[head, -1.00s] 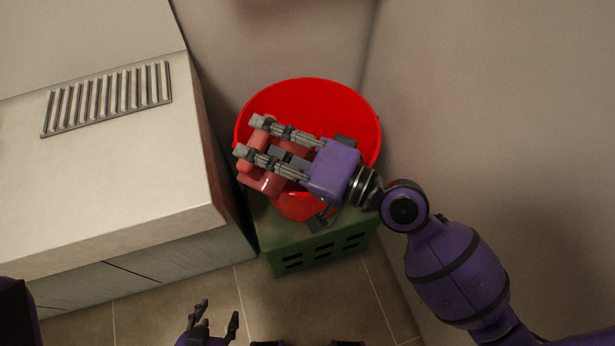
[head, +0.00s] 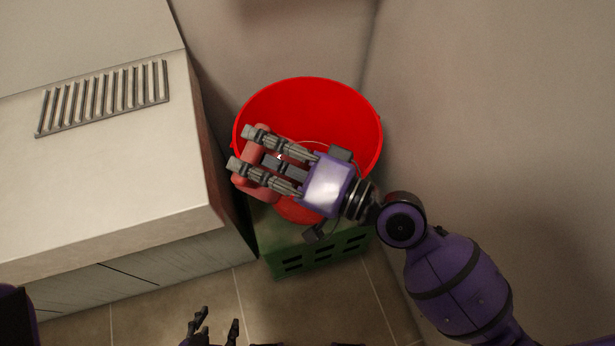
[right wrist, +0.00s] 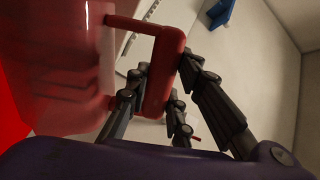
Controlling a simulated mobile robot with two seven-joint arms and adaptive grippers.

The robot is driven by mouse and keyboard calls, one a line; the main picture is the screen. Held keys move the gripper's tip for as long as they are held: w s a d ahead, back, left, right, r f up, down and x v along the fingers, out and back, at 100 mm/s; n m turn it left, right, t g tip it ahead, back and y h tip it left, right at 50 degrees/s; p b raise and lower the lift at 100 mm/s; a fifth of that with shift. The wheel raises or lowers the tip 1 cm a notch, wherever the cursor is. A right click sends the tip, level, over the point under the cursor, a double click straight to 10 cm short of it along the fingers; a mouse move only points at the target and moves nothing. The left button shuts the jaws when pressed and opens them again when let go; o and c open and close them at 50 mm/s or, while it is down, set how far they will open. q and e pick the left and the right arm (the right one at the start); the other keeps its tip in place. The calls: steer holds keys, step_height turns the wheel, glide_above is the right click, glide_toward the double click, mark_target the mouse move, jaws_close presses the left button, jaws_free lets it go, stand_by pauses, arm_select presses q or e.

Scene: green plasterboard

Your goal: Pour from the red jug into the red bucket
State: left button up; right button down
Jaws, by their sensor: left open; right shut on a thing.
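The red bucket (head: 300,100) stands on a green crate (head: 300,258) in the corner, its open top facing my head camera. My right gripper (head: 245,155) is over the bucket's near left part, shut on the red jug (head: 262,187). The right wrist view shows the jug's translucent body (right wrist: 60,60) and its handle (right wrist: 165,75) between my fingers. The jug is over the near left rim and looks tilted; my gripper hides much of it. Whether anything flows out cannot be seen. My left gripper (head: 215,325) is open and empty, low at the picture's bottom edge.
A pale counter (head: 110,190) with a slotted metal grille (head: 105,98) stands left of the bucket. Walls close in behind and at the right. Tiled floor (head: 180,290) is clear in front. A blue object (right wrist: 220,14) shows in the right wrist view.

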steer(key=shift+r+p, duration=0.95)
steer(key=shift+r, duration=0.3)
step_height(320, 180, up, 3)
steer(key=shift+f+p, duration=0.2)
steer(key=shift+p, duration=0.9)
steer(key=shift+r+p, duration=0.6)
steer(key=shift+r, duration=0.35)
arm_select(q)
steer(key=w+r+t, duration=0.1)
steer(key=w+r, duration=0.3)
steer(key=r, duration=0.3)
steer(key=shift+r, duration=0.15)
arm_select(e)
steer(key=shift+f, duration=0.1)
